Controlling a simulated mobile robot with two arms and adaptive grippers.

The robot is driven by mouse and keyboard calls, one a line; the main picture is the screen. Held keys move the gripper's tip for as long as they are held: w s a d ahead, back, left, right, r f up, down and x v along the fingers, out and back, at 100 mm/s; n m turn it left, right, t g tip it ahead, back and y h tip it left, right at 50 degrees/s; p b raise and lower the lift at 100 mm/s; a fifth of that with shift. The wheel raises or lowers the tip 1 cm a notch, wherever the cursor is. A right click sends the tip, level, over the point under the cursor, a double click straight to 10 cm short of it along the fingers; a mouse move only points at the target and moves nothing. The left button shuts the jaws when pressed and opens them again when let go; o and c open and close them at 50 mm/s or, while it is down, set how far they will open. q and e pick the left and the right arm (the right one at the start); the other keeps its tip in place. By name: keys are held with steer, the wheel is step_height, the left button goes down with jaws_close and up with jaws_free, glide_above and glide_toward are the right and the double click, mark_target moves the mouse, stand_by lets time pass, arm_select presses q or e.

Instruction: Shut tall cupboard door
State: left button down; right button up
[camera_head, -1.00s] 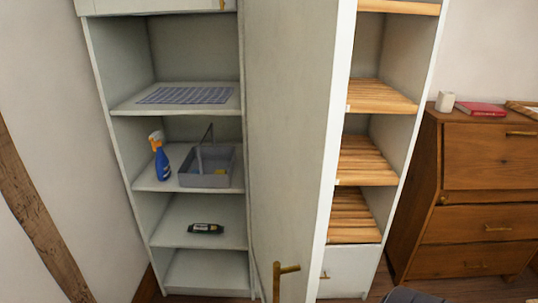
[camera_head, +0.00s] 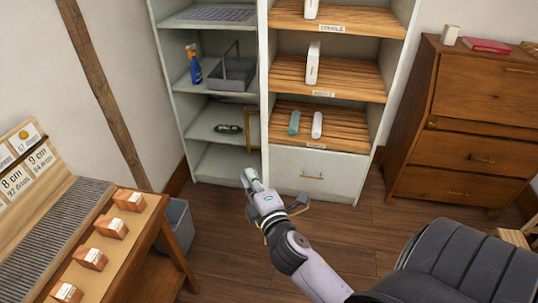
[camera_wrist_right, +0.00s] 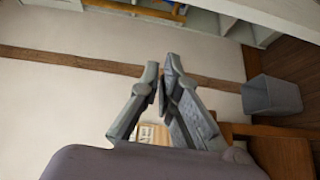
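The tall cupboard (camera_head: 318,160) stands against the wall in the head view. Its left shelves and right wooden shelves are both exposed. I cannot make out the tall door in the head view now. My right gripper (camera_head: 250,180) is in front of the cupboard's lower part, near the central divider; I cannot tell its distance from it. In the right wrist view its fingertips (camera_wrist_right: 161,68) nearly meet, with nothing seen held between them. A pale part of the cupboard (camera_wrist_right: 280,14) runs along that view's top right. My left gripper is out of view.
A brown wooden bureau (camera_head: 465,130) stands right of the cupboard. A slanted wooden stand (camera_head: 130,250) with copper-coloured blocks is at lower left, beside a grey bin (camera_head: 180,225). Wooden floor (camera_head: 360,215) is clear before the cupboard.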

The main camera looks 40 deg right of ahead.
mark_target(255, 147)
steer(key=shift+s+r, duration=0.2)
steer(key=shift+r, duration=0.35)
steer(key=shift+s+r, duration=0.2)
steer(key=shift+r, duration=0.35)
jaws_close()
steer(key=w+d+p, duration=0.1)
steer(key=w+d, duration=0.1)
steer(key=w+d+p, duration=0.1)
steer(key=w, duration=0.2)
steer(key=w+d+p, duration=0.2)
steer(key=w, duration=0.1)
steer(key=shift+w+d, duration=0.2)
steer(key=shift+d, duration=0.1)
steer(key=shift+s+d, duration=0.35)
steer(key=shift+s, duration=0.05)
steer(key=shift+w, duration=0.1)
steer(key=shift+f, duration=0.1)
